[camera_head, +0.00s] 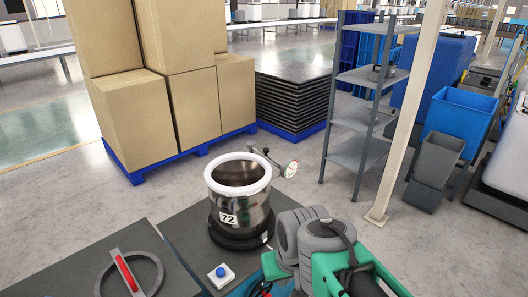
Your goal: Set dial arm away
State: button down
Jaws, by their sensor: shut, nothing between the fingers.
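The dial arm is a thin grey arm with a round white-faced dial (290,169) at its end. It shows just right of and behind the metal pot (232,208), with the dial out to the right of the pot's white rim and not over its opening. Where the arm is mounted is hidden. The pot is open, carries a "72" label and stands upright on a black round base on a dark table (180,232). My gripper (260,287) is at the bottom edge, partly cut off and behind my arm. It is shut and empty, well in front of the dial.
A white box with a blue button (221,274) and a grey ring with a red handle (127,272) are on the table. Stacked cartons (137,122) stand on a blue pallet behind. A grey shelf (357,153) and a beige post (408,120) stand to the right.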

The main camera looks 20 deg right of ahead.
aim_at(289, 167)
jog(key=z, duration=1.2)
jog(key=i, duration=1.45)
jog(key=u, duration=3.7)
